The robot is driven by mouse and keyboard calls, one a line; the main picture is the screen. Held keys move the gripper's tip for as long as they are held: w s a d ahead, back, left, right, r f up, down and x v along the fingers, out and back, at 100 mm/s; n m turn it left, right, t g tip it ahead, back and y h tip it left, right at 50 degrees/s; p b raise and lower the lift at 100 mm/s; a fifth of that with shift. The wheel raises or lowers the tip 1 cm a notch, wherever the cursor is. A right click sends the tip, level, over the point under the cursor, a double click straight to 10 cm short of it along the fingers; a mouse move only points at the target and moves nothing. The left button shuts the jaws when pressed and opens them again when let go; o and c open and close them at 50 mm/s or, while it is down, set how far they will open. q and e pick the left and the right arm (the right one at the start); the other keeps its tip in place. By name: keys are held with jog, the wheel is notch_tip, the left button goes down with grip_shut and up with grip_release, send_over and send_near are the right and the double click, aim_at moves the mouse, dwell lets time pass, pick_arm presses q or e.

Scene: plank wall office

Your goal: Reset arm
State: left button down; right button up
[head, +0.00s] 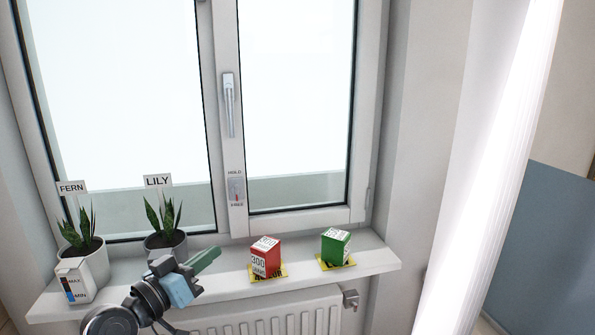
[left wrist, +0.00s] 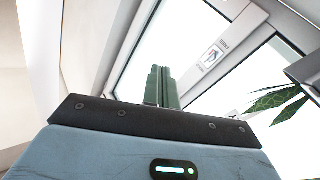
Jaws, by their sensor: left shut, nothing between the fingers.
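My left gripper (head: 207,258) reaches in from the lower left in the head view, in front of the window sill. Its green fingers are shut and hold nothing. In the left wrist view the closed fingers (left wrist: 162,86) stand side by side, pointing up toward the window. In the head view the fingers are just right of the lily pot (head: 166,246) and left of the red box (head: 265,258). I cannot tell from the picture whether they touch the sill. My right gripper is not in view.
The sill (head: 215,285) holds a fern pot (head: 92,262), a white MAX/MIN container (head: 75,281) and a green box (head: 335,247). The window handle (head: 229,105) is above. A radiator (head: 290,318) sits below. A curtain (head: 490,160) hangs at right.

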pick_arm(q)
jog(key=s+a+f+n+g+y, duration=0.15)
jog(key=s+f, duration=0.35)
jog(key=f, duration=0.5)
jog(key=s+f+g+y, duration=0.1)
jog(key=s+f+y, duration=0.3)
jog(key=f, duration=0.5)
jog(key=s+a+f+n+g+y, duration=0.1)
jog(key=s+f, duration=0.5)
jog(key=f, duration=0.4)
jog(key=s+f+g, duration=0.1)
jog(key=s+f, duration=0.3)
jog(key=s, duration=0.4)
jog(key=s+f+m+g+y, duration=0.1)
jog(key=s+f, duration=0.3)
jog(key=s, duration=0.4)
jog(key=s+f+g+y+p, duration=0.1)
jog(key=s+f, duration=0.2)
jog(key=s, duration=0.5)
jog(key=shift+s+a+f+m, duration=0.25)
jog(key=shift+a+f+m, duration=0.05)
jog(key=shift+f+m, duration=0.1)
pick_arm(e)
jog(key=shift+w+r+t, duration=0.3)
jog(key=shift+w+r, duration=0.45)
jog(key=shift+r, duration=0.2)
pick_arm(q)
jog(key=shift+g, duration=0.25)
